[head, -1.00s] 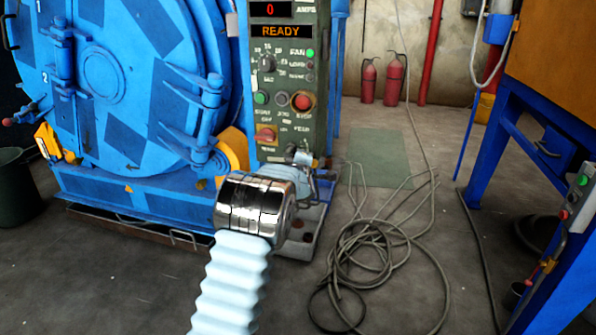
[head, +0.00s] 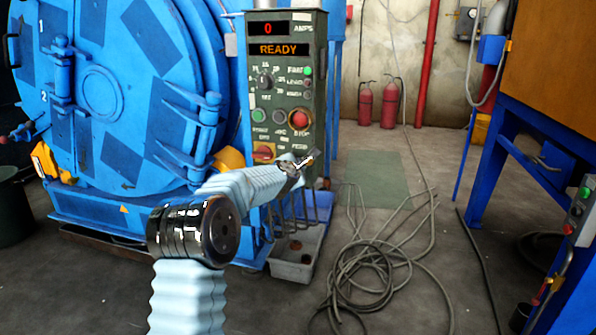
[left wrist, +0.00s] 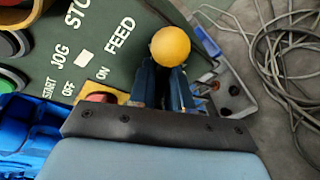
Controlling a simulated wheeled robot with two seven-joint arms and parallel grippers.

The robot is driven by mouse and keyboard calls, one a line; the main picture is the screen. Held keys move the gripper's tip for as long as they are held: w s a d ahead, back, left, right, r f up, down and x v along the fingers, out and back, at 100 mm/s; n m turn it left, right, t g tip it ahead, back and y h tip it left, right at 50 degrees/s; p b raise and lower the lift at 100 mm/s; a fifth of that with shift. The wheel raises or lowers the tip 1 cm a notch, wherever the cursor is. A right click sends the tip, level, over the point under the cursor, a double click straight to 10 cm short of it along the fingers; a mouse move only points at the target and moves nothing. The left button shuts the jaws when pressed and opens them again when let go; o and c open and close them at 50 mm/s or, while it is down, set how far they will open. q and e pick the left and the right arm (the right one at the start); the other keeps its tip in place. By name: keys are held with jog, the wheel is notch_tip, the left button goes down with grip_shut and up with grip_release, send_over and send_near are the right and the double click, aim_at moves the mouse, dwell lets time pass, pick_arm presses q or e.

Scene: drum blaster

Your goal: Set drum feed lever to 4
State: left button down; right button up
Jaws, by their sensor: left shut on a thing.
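The green control panel (head: 285,95) stands at the right of the blue drum machine, with READY on its display. In the left wrist view, a round yellow knob (left wrist: 170,46) lies beside the FEED lettering; I take it to be the feed lever's end. My left gripper (left wrist: 163,72) is shut on the lever just below this knob, its dark fingers hiding the shaft. In the head view the left gripper (head: 298,163) is at the panel's lower right, and the lever is hard to make out there. The lever's number scale is not readable. My right gripper is not in view.
The blue drum machine (head: 105,95) fills the left. A red switch (head: 264,152) sits close to the gripper on the panel. A grey bin (head: 296,262) stands below. Loose cable (head: 370,250) lies on the floor, and a blue frame (head: 540,190) stands at right.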

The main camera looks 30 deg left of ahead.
pick_arm(q)
jog(key=shift+a+r+n, duration=0.15)
jog(key=shift+r+n, duration=0.05)
jog(key=shift+n, duration=0.2)
jog(key=c, duration=1.2)
grip_release()
jog(key=shift+o, duration=0.2)
jog(key=v, duration=1.3)
jog(key=shift+s, duration=0.4)
jog(key=shift+r, duration=0.1)
